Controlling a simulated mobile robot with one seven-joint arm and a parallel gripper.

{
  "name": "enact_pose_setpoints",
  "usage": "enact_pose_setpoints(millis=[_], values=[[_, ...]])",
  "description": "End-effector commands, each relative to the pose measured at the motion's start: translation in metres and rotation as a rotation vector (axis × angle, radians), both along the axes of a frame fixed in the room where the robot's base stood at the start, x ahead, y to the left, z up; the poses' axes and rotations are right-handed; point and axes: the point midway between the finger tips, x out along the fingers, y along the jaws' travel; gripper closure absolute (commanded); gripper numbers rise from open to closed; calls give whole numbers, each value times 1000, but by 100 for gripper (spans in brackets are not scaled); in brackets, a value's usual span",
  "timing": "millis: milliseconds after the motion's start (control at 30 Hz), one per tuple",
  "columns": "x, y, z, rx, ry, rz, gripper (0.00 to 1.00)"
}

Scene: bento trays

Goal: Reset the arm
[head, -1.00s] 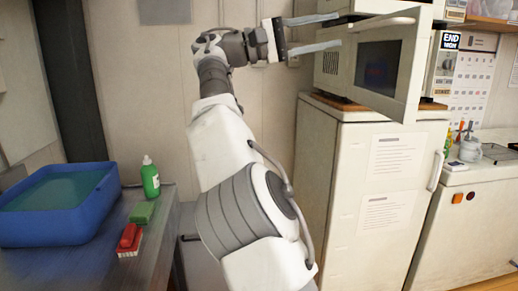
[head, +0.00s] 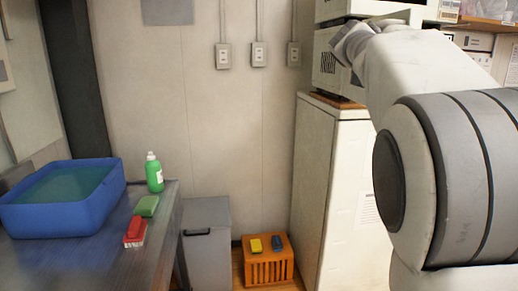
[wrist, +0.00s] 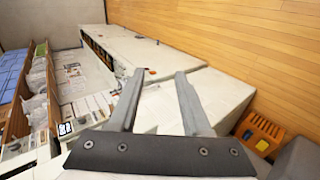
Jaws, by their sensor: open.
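My arm fills the right side of the head view, and its end is hidden behind its own links there. In the wrist view my gripper (wrist: 157,74) is open, its two pale fingers apart with nothing between them. Past the fingers lie white cabinet and counter surfaces (wrist: 140,48) and wooden floor (wrist: 225,30). I cannot tell how far the fingertips are from these surfaces.
The white fridge (head: 325,180) and part of the microwave (head: 325,65) show behind my arm. A wooden crate (head: 262,270), also in the wrist view (wrist: 262,130), stands on the floor beside a grey bin (head: 207,240). A blue basin (head: 60,215) sits left.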

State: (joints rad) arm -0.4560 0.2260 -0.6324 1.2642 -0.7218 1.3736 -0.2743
Motion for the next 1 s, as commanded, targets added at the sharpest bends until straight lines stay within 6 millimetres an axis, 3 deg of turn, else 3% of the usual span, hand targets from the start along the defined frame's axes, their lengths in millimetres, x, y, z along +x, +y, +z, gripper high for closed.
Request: enact_pose_setpoints(millis=[133,367,1000], values=[[-28,3,-36,183,-36,33,52],[-72,34,-82,428,-105,80,52],[-220,169,-192,871,-305,101,52]])
